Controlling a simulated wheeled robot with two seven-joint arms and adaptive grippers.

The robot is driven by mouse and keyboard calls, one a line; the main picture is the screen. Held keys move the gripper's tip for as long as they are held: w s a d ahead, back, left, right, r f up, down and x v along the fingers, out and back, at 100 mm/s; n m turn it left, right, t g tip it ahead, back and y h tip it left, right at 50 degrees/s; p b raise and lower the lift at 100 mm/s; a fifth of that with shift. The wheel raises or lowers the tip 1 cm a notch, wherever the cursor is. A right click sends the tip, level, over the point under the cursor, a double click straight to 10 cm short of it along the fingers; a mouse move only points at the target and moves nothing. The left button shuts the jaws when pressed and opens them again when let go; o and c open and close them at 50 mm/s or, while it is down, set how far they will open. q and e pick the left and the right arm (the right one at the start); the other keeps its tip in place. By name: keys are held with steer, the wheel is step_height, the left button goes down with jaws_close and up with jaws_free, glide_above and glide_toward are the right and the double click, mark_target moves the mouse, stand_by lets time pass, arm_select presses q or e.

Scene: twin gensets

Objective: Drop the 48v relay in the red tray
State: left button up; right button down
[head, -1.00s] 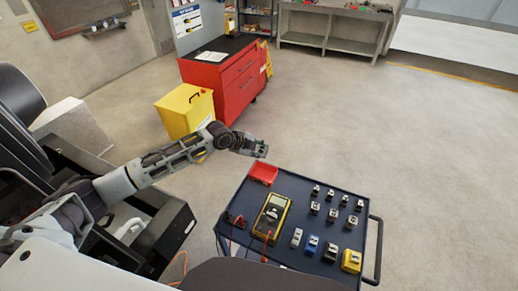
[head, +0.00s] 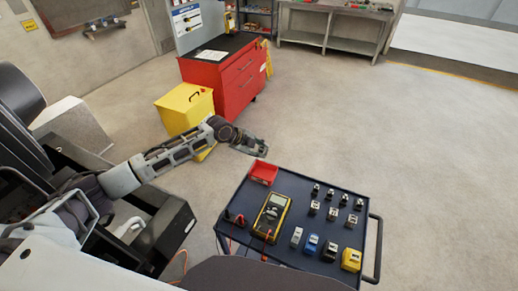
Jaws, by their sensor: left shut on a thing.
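The red tray (head: 263,174) is a small open bin at the far left corner of the dark blue cart top. My left gripper (head: 264,150) is just beyond and above the tray, past the cart's far edge in the picture. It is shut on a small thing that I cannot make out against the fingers. Several small relay-like blocks (head: 332,213) stand in rows on the right half of the cart; their labels are too small to read, so I cannot tell which is 48v. My right gripper is not in view.
A yellow multimeter (head: 272,215) lies on the cart (head: 240,205) near the tray, with leads at its left. A yellow bin (head: 186,109) and a red tool cabinet (head: 228,78) stand behind my left arm. The floor right of the cart is clear.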

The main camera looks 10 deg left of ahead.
arm_select(q)
steer(key=shift+f, duration=0.8)
step_height(320, 180, down, 7)
steer(key=b, duration=0.4)
steer(key=shift+f, duration=0.15)
steer(key=o, duration=1.2)
steer(key=shift+s+a, duration=0.1)
steer(key=shift+v, duration=3.65)
